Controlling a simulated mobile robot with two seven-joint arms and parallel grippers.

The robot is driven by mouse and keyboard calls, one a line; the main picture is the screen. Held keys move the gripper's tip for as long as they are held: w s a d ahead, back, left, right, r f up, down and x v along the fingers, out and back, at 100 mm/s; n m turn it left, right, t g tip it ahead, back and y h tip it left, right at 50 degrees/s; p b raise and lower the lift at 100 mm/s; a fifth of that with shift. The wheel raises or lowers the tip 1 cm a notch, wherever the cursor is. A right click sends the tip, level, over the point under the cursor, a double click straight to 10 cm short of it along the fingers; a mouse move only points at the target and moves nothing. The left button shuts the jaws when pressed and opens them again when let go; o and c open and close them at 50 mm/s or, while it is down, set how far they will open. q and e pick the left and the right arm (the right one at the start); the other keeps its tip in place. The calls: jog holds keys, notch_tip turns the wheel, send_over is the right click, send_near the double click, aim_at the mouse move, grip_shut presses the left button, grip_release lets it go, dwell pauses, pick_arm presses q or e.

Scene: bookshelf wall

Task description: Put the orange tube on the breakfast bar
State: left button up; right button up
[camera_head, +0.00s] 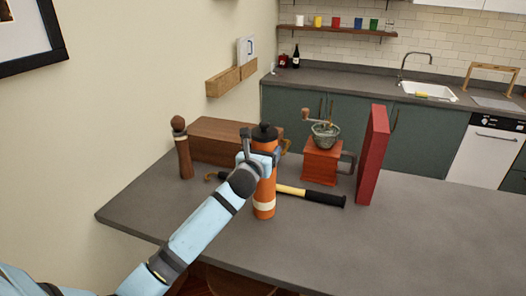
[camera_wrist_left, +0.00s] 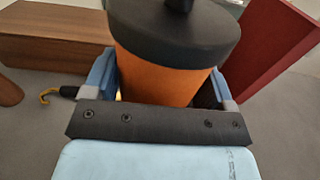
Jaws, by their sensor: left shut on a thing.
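The orange tube (camera_head: 264,197) has a black cap and a pale band near its lower end. It is upright at the grey breakfast bar (camera_head: 229,227); I cannot tell whether its base touches the top. My left gripper (camera_head: 262,155) is shut on the tube just below the cap. In the left wrist view the orange tube (camera_wrist_left: 160,78) fills the space between the fingers of my left gripper (camera_wrist_left: 160,92), with the black cap above. My right gripper is not in view.
A crowbar-like tool with a black and yellow handle (camera_head: 323,198) lies behind the tube. A wooden box (camera_head: 210,140), pepper mill (camera_head: 183,150), coffee grinder (camera_head: 320,166) and red book (camera_head: 373,155) stand around it. The bar's right side (camera_head: 450,225) is clear.

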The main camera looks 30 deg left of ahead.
pick_arm(q)
jog(key=o, duration=1.7)
jog(key=shift+f, duration=0.1)
jog(key=b+v, duration=0.1)
jog(key=v, duration=1.1)
